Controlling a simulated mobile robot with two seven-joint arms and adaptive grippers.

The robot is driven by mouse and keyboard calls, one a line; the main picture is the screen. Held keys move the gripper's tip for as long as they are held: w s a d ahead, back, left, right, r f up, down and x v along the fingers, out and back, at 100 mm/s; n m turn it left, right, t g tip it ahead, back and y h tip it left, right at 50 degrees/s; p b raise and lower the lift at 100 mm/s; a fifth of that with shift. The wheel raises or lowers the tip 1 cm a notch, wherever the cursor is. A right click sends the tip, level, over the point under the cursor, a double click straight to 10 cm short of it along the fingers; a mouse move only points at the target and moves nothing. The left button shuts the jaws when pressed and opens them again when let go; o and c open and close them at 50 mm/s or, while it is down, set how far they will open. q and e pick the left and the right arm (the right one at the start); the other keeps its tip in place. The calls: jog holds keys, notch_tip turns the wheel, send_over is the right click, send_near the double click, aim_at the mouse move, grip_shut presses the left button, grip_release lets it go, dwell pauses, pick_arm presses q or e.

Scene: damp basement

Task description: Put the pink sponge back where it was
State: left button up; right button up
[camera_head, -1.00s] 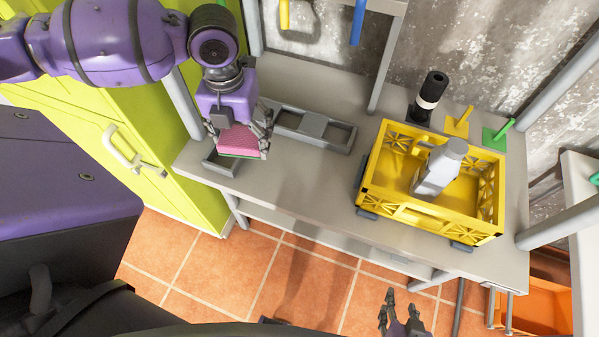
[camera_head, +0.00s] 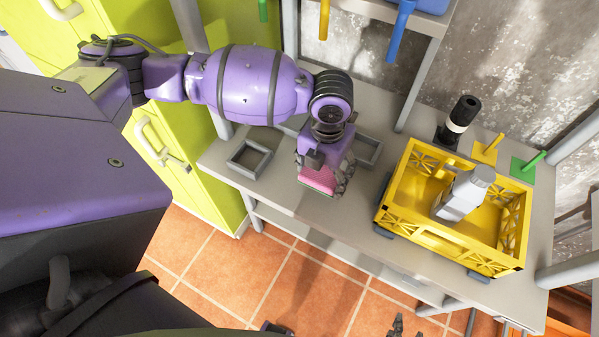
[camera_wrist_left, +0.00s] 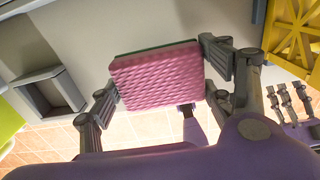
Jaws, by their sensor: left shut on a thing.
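The pink sponge (camera_head: 318,180) has a textured pink face and a dark green layer along one edge. My left gripper (camera_head: 323,177) is shut on it over the grey workbench (camera_head: 290,205), in front of the long grey tray. In the left wrist view the sponge (camera_wrist_left: 158,76) sits between the two fingers of the left gripper (camera_wrist_left: 160,85). I cannot tell its exact height over the bench. My right gripper (camera_head: 408,328) is only partly in view at the bottom edge, empty with its fingers apart; it also shows in the left wrist view (camera_wrist_left: 287,103).
A small empty square grey tray (camera_head: 249,160) lies left of the sponge. The long grey tray (camera_head: 370,152) is partly hidden by my left arm. A yellow crate (camera_head: 450,240) with a grey bottle (camera_head: 463,195) stands right. Behind it are a black cylinder (camera_head: 459,120) and yellow and green hooks.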

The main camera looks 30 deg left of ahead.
aim_at(325, 182)
pick_arm(q)
jog(key=shift+w+d+f, duration=0.15)
jog(key=shift+d+f, duration=0.2)
jog(key=shift+d, duration=0.05)
jog(key=shift+f, duration=1.7)
jog(key=shift+d, duration=0.1)
jog(key=shift+f, duration=0.1)
jog(key=o, duration=1.1)
notch_tip(325, 182, up, 12)
jog(key=shift+r, duration=0.15)
